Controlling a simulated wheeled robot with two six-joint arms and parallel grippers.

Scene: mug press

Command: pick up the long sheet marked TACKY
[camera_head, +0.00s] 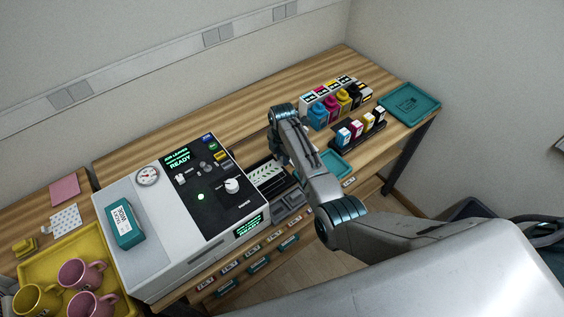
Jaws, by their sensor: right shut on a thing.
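A long pale sheet with dark diagonal stripes (268,175) lies in the gap just right of the press's control panel. Its lettering is too small to read, so I cannot make out the word TACKY. My right gripper (275,155) reaches down at the far end of this sheet and is shut on it. The fingertips are small and partly hidden by my own wrist. I cannot tell whether the sheet is lifted clear of what lies under it. My left gripper is not in view.
The white press (176,222) shows READY and carries a teal box (125,224). A yellow tray (68,253) holds mugs at lower left. Ink bottles (343,98), a black rack of small cartridges (358,131) and a teal tray (411,103) stand at right. The wooden bench behind the press is clear.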

